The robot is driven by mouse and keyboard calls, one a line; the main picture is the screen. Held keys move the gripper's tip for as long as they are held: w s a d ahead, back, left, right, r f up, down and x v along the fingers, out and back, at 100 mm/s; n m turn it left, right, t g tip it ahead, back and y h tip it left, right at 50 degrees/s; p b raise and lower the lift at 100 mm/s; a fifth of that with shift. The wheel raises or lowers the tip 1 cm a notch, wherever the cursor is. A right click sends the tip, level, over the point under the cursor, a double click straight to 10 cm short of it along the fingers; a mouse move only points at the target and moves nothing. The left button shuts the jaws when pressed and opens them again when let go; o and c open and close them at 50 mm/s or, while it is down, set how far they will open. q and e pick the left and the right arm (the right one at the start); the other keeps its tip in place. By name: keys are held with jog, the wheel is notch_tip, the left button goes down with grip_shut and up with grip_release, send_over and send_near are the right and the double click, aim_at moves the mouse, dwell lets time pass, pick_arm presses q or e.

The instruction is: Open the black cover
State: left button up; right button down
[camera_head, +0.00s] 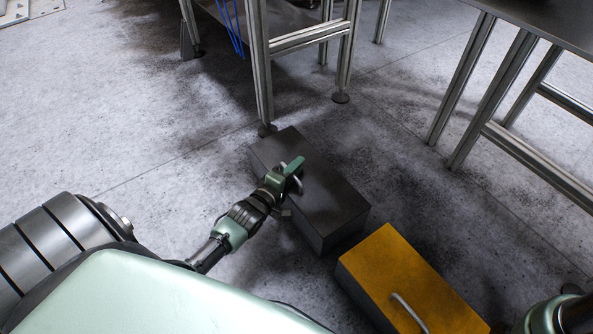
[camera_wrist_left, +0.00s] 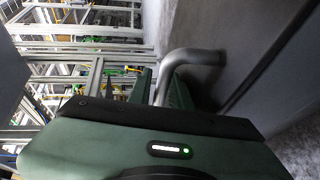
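The black cover is the top of a dark box (camera_head: 325,197) that stands on the floor in the middle of the head view. A curved silver handle (camera_wrist_left: 190,58) rises from it. My left gripper (camera_head: 294,167) is over the box's left side at this handle. In the left wrist view the handle's bar runs between the two green fingers (camera_wrist_left: 160,88), which look closed on it. The fingers hide part of the handle. The cover looks flat and closed in the head view. My right gripper is out of view; only part of my right arm shows at the lower right.
A yellow box (camera_head: 405,280) with a silver handle (camera_head: 410,312) stands close to the dark box at the lower right. A metal frame leg (camera_head: 262,75) stands just behind the dark box. A table (camera_head: 545,20) is at the upper right. The floor at the left is clear.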

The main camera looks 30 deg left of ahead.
pick_arm(q)
jog(key=shift+w, duration=0.1)
jog(key=shift+c, duration=0.3)
grip_shut()
dwell(1.1)
